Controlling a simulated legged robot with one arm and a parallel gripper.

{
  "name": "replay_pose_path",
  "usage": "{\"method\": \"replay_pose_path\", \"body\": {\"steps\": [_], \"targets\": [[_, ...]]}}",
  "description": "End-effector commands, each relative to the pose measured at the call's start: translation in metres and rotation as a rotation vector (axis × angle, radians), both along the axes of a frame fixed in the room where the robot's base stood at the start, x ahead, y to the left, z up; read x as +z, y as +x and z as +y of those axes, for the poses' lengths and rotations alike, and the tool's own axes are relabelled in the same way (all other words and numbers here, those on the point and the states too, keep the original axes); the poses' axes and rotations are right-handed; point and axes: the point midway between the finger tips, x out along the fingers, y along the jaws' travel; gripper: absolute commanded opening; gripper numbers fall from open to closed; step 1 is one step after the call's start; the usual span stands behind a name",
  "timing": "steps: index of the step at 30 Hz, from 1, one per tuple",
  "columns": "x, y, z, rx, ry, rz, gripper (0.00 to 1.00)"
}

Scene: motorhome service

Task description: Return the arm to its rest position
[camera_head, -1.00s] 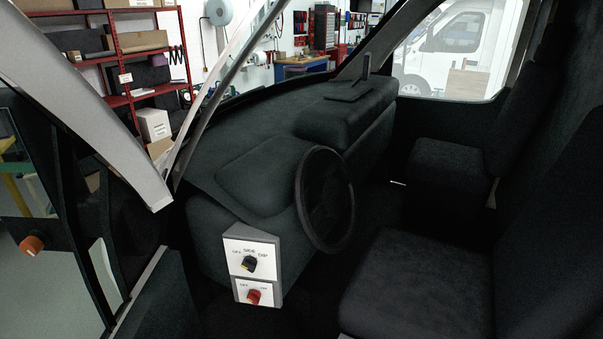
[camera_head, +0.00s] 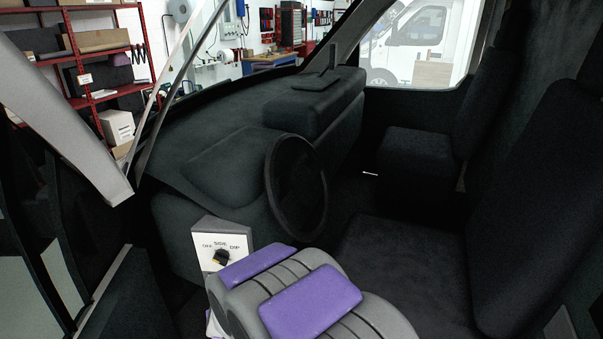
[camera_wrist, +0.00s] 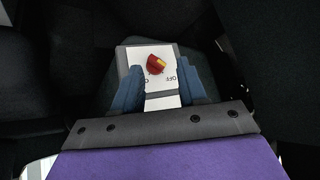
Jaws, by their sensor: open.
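My arm (camera_head: 320,305), grey with purple pads, fills the lower middle of the head view, in front of the control box and low before the driver's seat. The jaws cannot be made out there. In the wrist view my gripper (camera_wrist: 162,72) has its two blue fingers apart, with nothing held between them. The gap between fingertips and knob cannot be judged. In the head view the arm hides the box's lower part.
The steering wheel (camera_head: 270,185) stands just behind my arm. The driver's seat (camera_head: 425,255) is to the right, the door frame (camera_head: 70,120) to the left.

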Motion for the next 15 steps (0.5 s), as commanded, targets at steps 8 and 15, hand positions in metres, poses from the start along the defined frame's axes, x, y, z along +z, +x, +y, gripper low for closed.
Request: {"method": "replay_pose_path", "body": {"steps": [8, 15], "targets": [[0.046, -0.046, -0.080, 0.009, 0.031, 0.208, 0.41], [0.070, -0.115, -0.162, -0.023, -0.021, 0.388, 0.41]]}}
